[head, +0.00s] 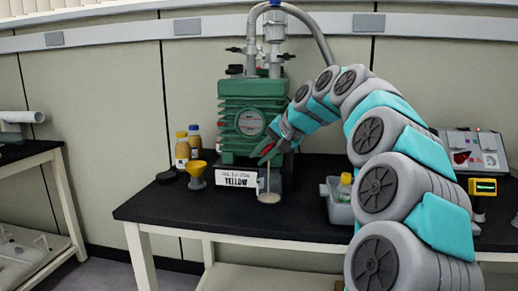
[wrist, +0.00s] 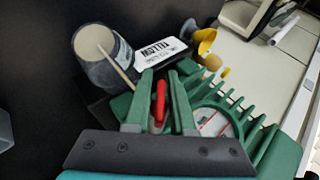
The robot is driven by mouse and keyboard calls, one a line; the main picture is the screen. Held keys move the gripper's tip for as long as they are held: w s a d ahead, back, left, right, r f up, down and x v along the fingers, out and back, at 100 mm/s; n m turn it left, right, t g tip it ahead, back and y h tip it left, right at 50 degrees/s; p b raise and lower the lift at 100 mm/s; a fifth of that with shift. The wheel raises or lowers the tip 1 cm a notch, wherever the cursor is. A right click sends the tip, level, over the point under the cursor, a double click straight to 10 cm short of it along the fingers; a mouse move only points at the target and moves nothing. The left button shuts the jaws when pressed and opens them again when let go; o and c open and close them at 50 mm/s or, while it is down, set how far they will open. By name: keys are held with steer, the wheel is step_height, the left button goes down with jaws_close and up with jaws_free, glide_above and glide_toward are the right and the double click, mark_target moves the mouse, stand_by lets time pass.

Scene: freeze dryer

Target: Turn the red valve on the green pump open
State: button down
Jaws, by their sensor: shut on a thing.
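The green pump (head: 250,115) stands on the black table against the wall, with a round gauge on its front. In the wrist view its finned body (wrist: 245,125) is at the right. The red valve handle (wrist: 160,105) shows as a narrow red bar between the two green fingers of my gripper (wrist: 160,80). My gripper is shut on it, with a finger on either side. In the head view my gripper (head: 270,148) reaches the lower right front of the pump, and my arm and fingers hide most of the valve there.
A yellow funnel (head: 197,170), bottles (head: 182,150) and a label sign (head: 236,178) are to the left. A grey bin (head: 338,208) is to the right.

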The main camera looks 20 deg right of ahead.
steer(key=g+h, duration=0.2)
steer(key=d+n+h, duration=0.1)
steer(key=shift+s+f+g, duration=0.2)
steer(key=shift+f+g, duration=0.15)
steer(key=shift+g, duration=0.05)
steer(key=shift+s+d+n+g+h, duration=0.2)
steer(key=shift+g+h, duration=0.35)
steer(key=shift+h, duration=0.25)
steer(key=shift+s+d+n+g+h, duration=0.1)
steer(key=shift+n+g+h, duration=0.1)
steer(key=shift+g+h, duration=0.5)
steer(key=c, duration=1)
jaws_free()
steer(key=shift+o, duration=0.2)
steer(key=shift+s+r+t+h, duration=0.1)
steer(key=shift+t+h, duration=0.15)
steer(key=shift+h, duration=0.05)
